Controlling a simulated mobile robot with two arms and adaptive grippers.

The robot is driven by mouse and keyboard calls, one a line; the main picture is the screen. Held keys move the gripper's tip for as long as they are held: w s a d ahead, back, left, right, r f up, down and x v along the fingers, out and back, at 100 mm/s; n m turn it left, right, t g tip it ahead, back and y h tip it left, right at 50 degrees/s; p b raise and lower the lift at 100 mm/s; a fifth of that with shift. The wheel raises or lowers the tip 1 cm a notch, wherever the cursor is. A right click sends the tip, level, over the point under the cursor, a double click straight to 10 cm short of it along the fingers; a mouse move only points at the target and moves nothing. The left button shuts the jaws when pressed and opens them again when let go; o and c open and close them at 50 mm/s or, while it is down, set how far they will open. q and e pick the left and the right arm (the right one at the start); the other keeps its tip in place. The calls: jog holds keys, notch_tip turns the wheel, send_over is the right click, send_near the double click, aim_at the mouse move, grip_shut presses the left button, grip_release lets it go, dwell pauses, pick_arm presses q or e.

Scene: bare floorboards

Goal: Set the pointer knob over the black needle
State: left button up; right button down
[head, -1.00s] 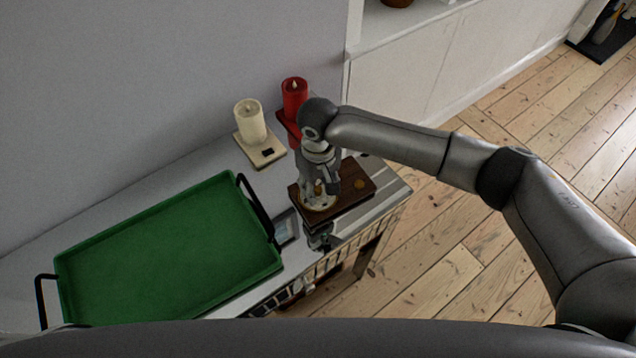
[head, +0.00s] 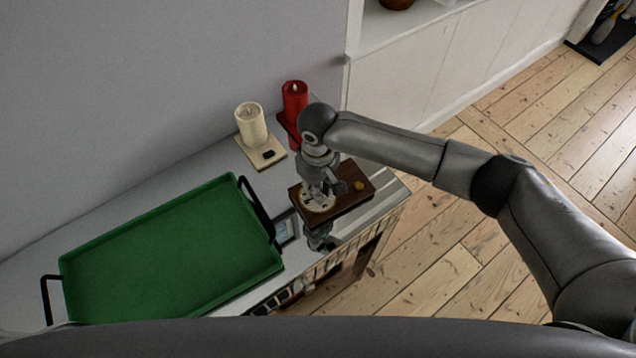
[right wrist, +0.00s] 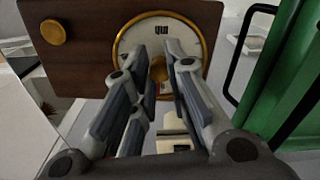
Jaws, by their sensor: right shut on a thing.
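The dark wooden instrument (head: 350,207) lies on the cabinet top at its right end. Its round pale dial with a brass rim (head: 318,206) faces up and also shows in the right wrist view (right wrist: 196,37). My right gripper (head: 320,198) comes down over the dial, shut on the brass pointer knob (right wrist: 158,72) at the dial's middle. A second brass knob (right wrist: 53,31) sits on the wood beside the dial. Dark marks show on the dial face, but I cannot make out the black needle; the fingers hide part of the dial. My left gripper is not in view.
A green tray (head: 165,255) with black handles lies to the left of the instrument. A cream candle (head: 251,122) and a red candle (head: 295,100) stand behind, near the wall. A small framed item (head: 287,229) sits between tray and instrument.

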jog(key=n+p, duration=0.2)
jog(key=n, duration=0.2)
jog(key=shift+r, duration=0.15)
jog(key=n+p, duration=0.1)
jog(key=n, duration=0.5)
jog(key=shift+p, duration=0.3)
jog(key=n, duration=0.3)
jog(key=shift+n, duration=1.8)
jog(key=c, duration=1.4)
grip_release()
jog(key=shift+o, duration=0.2)
